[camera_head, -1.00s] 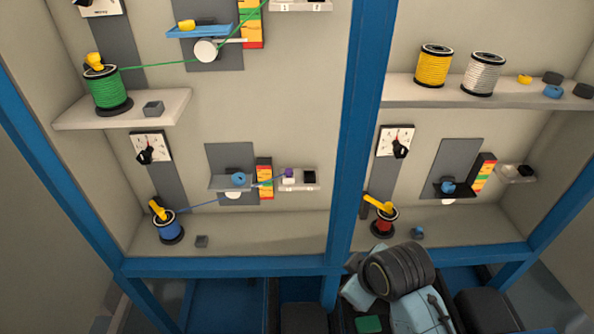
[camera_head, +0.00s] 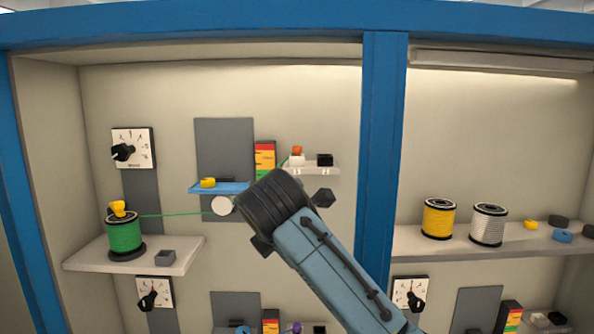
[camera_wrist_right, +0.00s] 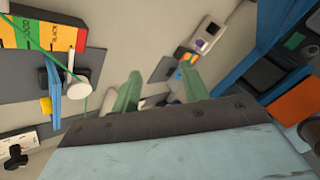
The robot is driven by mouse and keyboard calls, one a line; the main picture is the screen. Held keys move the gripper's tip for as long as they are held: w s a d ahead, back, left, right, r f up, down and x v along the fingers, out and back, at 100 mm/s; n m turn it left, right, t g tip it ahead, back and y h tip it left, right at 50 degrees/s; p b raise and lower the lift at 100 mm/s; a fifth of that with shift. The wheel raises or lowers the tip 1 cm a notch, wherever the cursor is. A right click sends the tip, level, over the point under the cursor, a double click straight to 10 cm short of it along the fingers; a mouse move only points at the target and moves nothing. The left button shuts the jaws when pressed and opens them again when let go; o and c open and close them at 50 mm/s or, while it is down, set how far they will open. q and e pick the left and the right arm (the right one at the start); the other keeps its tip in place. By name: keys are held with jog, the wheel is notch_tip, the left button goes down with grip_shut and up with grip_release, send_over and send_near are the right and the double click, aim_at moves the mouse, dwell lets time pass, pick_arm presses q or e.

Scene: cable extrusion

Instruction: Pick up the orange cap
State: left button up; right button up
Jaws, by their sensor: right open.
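The small orange cap (camera_head: 297,150) sits on a white block on the small upper ledge (camera_head: 318,170), beside a black block (camera_head: 325,160). My right gripper (camera_wrist_right: 160,88) is open and empty, with two green-looking fingers spread apart in the right wrist view. In the head view my right arm (camera_head: 325,265) reaches up from the lower right. Its dark wrist end is below and slightly left of the cap, and the fingers are largely hidden behind it. I cannot make out the orange cap in the right wrist view. My left gripper is in neither view.
A blue tray (camera_head: 232,187) with a yellow cap (camera_head: 208,183) and a white roller (camera_head: 222,205) are left of my wrist. A green cable runs from the green spool (camera_head: 124,236). A blue post (camera_head: 382,170) stands right of the ledge.

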notch_tip(320, 180, up, 12)
jog(key=a+f+n+t+h, duration=0.1)
jog(key=a+n+t+h, duration=0.1)
jog(key=n, duration=0.2)
jog(key=n+t+h, duration=0.1)
jog(key=n+h, duration=0.1)
send_near(296, 147)
jog(key=p+x, duration=0.5)
jog(key=x, duration=0.3)
jog(key=shift+w, duration=0.15)
jog(key=shift+w+d+f+p, duration=0.1)
jog(key=shift+w+f+p, duration=0.1)
jog(key=shift+p, duration=0.1)
jog(key=shift+c, duration=0.3)
grip_shut()
